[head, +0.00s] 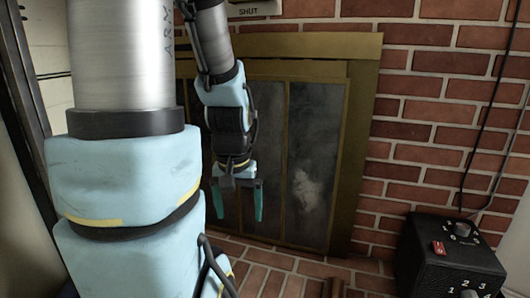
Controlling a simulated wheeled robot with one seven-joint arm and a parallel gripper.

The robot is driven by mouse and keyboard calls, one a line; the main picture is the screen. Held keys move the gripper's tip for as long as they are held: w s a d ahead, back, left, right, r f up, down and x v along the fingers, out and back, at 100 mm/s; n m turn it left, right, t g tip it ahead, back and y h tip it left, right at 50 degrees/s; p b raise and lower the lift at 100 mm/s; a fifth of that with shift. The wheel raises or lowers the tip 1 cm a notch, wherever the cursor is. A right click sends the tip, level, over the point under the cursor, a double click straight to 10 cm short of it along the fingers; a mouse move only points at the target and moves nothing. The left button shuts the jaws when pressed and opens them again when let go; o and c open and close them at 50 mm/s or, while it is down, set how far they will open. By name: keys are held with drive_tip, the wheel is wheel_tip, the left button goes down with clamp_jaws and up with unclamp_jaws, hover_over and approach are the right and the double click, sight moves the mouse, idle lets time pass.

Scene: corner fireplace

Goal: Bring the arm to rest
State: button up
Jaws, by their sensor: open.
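My gripper (238,200) hangs pointing down in front of the fireplace doors, in the middle of the head view. Its two teal fingers are spread apart with nothing between them. My arm comes down from the top of the picture to the gripper, and my large blue and silver links fill the left side. The fireplace (316,130) has dark glass panels in a brass-coloured frame, and a pale smudge marks the right panel. My arm and gripper hide part of its left side.
A red brick wall (437,110) stands right of the fireplace. A black box (430,262) with knobs, a red switch and numbers sits at the lower right, with a cable above it. The brick hearth (275,266) shows below. A plate reading "SHUT" (248,11) is at the top.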

wheel_tip(320, 180, up, 30)
drive_tip(key=p, duration=2.7)
drive_tip(key=shift+p, duration=0.35)
drive_tip(key=shift+o, duration=0.2)
